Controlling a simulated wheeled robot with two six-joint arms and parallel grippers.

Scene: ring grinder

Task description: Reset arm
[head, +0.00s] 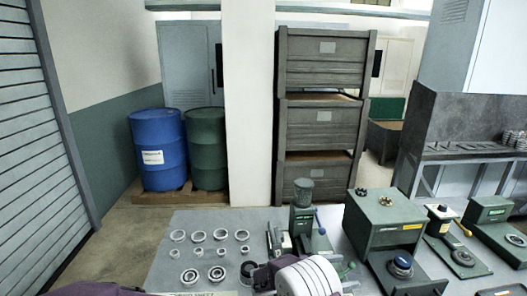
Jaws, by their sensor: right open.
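My right arm comes in at the bottom centre of the head view, with its white and dark purple links over the front of the grey table (190,222). My right gripper (258,272) is open, low over the table beside the rings, and I see nothing between its fingers. Several metal rings and bearings (217,273) lie in rows on the table to its left. A green hand press (303,215) stands just behind the gripper. My left gripper is out of view; only a dark purple part of me shows at the lower left edge.
A green box-shaped machine (383,222) with a dark round part at its front stands right of the press. More green devices (493,225) stand farther right. Blue (158,165) and green (206,150) drums and stacked grey crates (322,125) are behind the table.

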